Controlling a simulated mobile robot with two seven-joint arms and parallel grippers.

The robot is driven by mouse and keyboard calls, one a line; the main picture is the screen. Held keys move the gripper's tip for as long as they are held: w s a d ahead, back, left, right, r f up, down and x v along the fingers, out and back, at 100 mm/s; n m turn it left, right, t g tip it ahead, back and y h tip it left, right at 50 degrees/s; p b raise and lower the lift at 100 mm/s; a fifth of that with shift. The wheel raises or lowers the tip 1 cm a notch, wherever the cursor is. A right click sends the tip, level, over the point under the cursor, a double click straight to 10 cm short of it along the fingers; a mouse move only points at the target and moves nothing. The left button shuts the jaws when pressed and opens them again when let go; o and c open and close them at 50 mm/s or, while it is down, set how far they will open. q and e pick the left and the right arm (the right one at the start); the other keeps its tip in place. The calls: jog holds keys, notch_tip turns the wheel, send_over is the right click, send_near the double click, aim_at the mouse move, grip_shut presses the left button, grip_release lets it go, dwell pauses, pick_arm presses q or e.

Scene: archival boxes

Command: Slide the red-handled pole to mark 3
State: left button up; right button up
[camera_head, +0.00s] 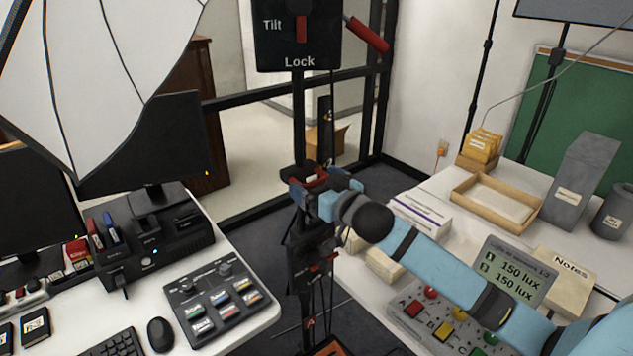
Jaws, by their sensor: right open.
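A dark upright pole (298,120) stands in the middle, below a black panel (280,47) labelled "Tilt" and "Lock". The panel carries a small red lever, and a red handle (368,34) sticks out at its right. My right gripper (308,178) is open at a red part (303,186) on the pole, about halfway down the view. Its blue fingers are beside the red part; I cannot tell whether they touch it. A lower dark block (312,262) with a small red piece sits on the pole. I cannot make out any mark 3. My left gripper is not in view.
The left desk holds a button console (217,300), a mouse (160,333) and a monitor, with a white umbrella (95,60) above. The right table holds white boxes (420,213), a wooden tray (492,202) and a lux meter (512,270). Dark floor lies between.

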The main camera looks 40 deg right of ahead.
jog(key=shift+r, duration=0.1)
jog(key=c, duration=1)
notch_tip(320, 180, up, 12)
jog(key=p, duration=1)
jog(key=shift+f, duration=0.2)
jog(key=shift+r+p, duration=0.5)
jog(key=shift+w+d, duration=0.1)
jog(key=shift+r, duration=0.1)
jog(key=o, duration=1)
